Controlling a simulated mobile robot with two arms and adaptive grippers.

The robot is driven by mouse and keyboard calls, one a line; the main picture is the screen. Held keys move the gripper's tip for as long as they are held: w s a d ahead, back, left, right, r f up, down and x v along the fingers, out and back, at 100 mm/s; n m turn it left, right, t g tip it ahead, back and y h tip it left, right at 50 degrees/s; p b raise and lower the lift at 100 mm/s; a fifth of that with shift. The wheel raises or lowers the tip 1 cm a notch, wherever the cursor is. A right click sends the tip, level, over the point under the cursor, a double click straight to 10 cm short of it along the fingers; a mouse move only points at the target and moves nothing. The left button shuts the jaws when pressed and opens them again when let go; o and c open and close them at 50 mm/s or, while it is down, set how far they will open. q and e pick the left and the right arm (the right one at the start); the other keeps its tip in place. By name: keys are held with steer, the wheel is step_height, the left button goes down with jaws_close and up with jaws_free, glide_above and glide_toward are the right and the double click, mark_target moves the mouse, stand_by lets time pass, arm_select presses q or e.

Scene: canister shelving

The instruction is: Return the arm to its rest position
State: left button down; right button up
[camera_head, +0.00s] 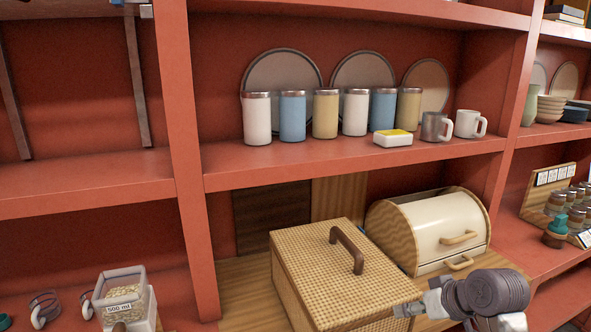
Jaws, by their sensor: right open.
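A row of lidded canisters stands upright on the middle red shelf: a white one (256,119), a blue one (292,118), a tan one (325,114), then white (355,112), blue (382,109) and tan (408,109). My right gripper (408,310) is at the lower right, below that shelf, in front of the wicker box's right side. It is open and I see nothing in it. Part of it is hard to make out against the box. My left gripper is out of view.
A lidded wicker box (318,262) and a cream roll-top bread box (440,236) stand close by my right gripper. A yellow-and-white butter dish (393,139) and two mugs (452,125) share the canister shelf. A labelled clear container (124,298) is at lower left.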

steer(key=s+a+f+g+h, duration=0.2)
steer(key=s+f, duration=1.2)
steer(key=s, duration=0.1)
steer(key=s+a+f+g+h, duration=0.1)
steer(key=s+f, duration=0.1)
steer(key=s, duration=0.7)
steer(key=s+a+f+g, duration=0.1)
steer(key=s+f, duration=0.1)
steer(key=s, duration=0.7)
step_height(320, 180, down, 32)
steer(key=g+b, duration=0.1)
steer(key=b, duration=0.5)
arm_select(q)
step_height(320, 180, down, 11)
steer(key=b, duration=0.5)
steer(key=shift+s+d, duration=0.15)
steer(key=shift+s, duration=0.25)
arm_select(e)
steer(key=s+d+f+g, duration=0.1)
steer(key=s+d+f, duration=0.2)
steer(key=s+f, duration=1.4)
step_height(320, 180, down, 4)
steer(key=shift+r+h, duration=0.1)
steer(key=shift+h, duration=0.2)
steer(key=shift+s, duration=0.1)
